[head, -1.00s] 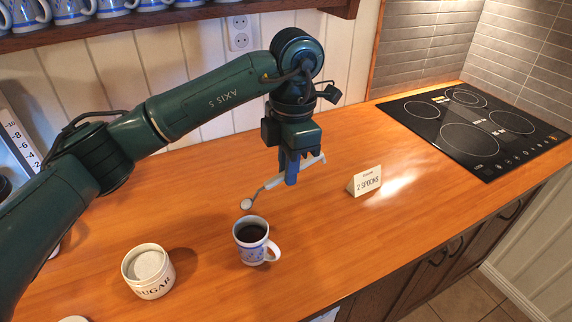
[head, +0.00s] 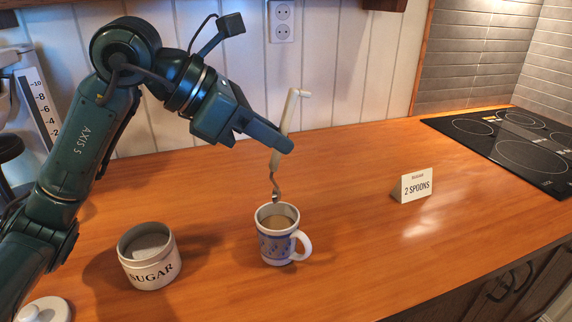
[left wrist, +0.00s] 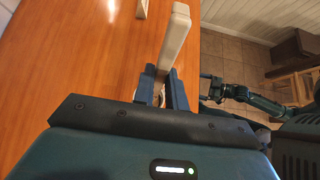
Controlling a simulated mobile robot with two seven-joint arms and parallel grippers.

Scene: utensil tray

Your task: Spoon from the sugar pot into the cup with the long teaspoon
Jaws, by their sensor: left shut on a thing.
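My left gripper (head: 284,143) is shut on the long teaspoon (head: 292,108), above and behind the cup. The pale handle points up and the metal end points down. The spoon's lower end is at the cup's far rim; I cannot tell whether it touches or dips in. The handle also shows in the left wrist view (left wrist: 176,35). The white and blue cup (head: 272,248) stands upright with brown liquid in it, its handle to the right. The open sugar pot (head: 150,272) stands left of the cup, with pale contents. What looks like my right gripper (left wrist: 210,88) is small in the left wrist view.
A small sign (head: 413,186) reading "2 SPOONS" stands right of the cup. A black hob (head: 510,145) is at the far right. A pale lid (head: 45,310) lies at the lower left, and a scale marked with numbers (head: 38,100) stands behind it.

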